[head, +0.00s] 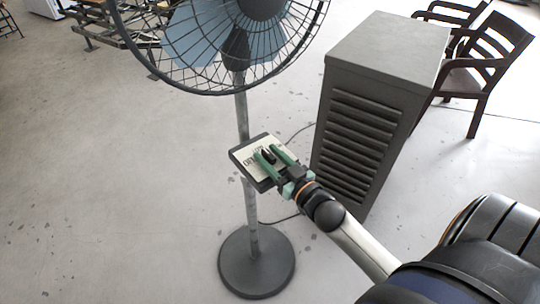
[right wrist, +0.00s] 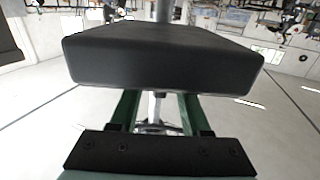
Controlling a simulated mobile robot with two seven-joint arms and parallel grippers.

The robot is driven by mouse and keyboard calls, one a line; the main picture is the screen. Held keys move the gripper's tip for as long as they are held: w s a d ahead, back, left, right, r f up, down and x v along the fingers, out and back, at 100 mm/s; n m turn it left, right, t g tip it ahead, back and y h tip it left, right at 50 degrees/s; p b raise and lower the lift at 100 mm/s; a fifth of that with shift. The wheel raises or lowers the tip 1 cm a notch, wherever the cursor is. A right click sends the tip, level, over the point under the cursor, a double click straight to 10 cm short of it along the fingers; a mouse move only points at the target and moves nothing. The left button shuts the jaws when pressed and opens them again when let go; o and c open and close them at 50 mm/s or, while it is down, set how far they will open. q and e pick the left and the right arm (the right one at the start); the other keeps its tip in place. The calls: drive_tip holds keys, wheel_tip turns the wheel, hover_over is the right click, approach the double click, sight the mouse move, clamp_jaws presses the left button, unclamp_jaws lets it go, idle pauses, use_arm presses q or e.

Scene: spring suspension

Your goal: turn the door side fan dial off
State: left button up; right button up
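The standing fan's control box (head: 247,172) is a dark box with a pale printed face, mounted on the fan's pole. A small black dial (head: 267,156) shows on that face. My right gripper (head: 272,157) reaches over the face, its two green fingers apart, one on each side of the dial. I cannot tell whether they touch it. In the right wrist view the dark control box (right wrist: 163,55) fills the upper middle and hides the fingertips and the dial. A clear gap shows between the green fingers (right wrist: 157,110). My left gripper is not in view.
The fan's caged head (head: 235,45) is above the box, and its round base (head: 257,262) stands on the floor. A grey louvred cabinet (head: 365,125) stands close on the right. Dark chairs (head: 490,60) are behind it. The floor on the left is clear.

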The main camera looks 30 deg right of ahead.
clamp_jaws()
